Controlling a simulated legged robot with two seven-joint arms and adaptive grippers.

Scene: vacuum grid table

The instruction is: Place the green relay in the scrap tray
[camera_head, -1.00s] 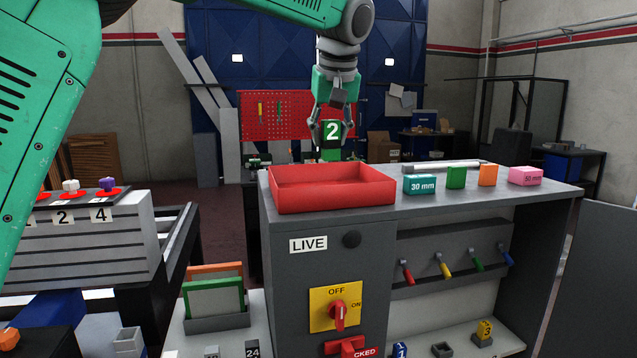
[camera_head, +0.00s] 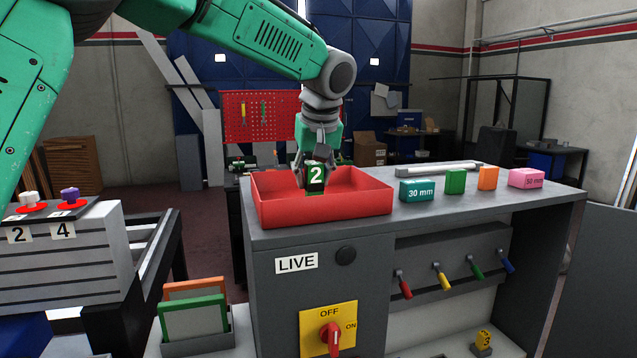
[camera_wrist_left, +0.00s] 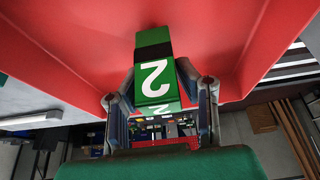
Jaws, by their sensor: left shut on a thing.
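The green relay (camera_head: 315,179), marked with a white 2, is in my left gripper (camera_head: 316,164), whose fingers are shut on its sides. The relay is inside the red scrap tray (camera_head: 350,203), within its walls; the front wall hides none of its label. In the left wrist view the relay (camera_wrist_left: 155,75) sits between the two fingertips (camera_wrist_left: 162,88) with the red tray (camera_wrist_left: 235,45) close around it. I cannot tell whether the relay touches the tray floor. My right gripper is not in view.
The tray stands on the grey cabinet top (camera_head: 440,208). To its right are a teal 30 mm block (camera_head: 417,190), a green block (camera_head: 455,181), an orange block (camera_head: 488,177) and a pink block (camera_head: 526,178). A pale rod (camera_head: 438,168) lies behind them.

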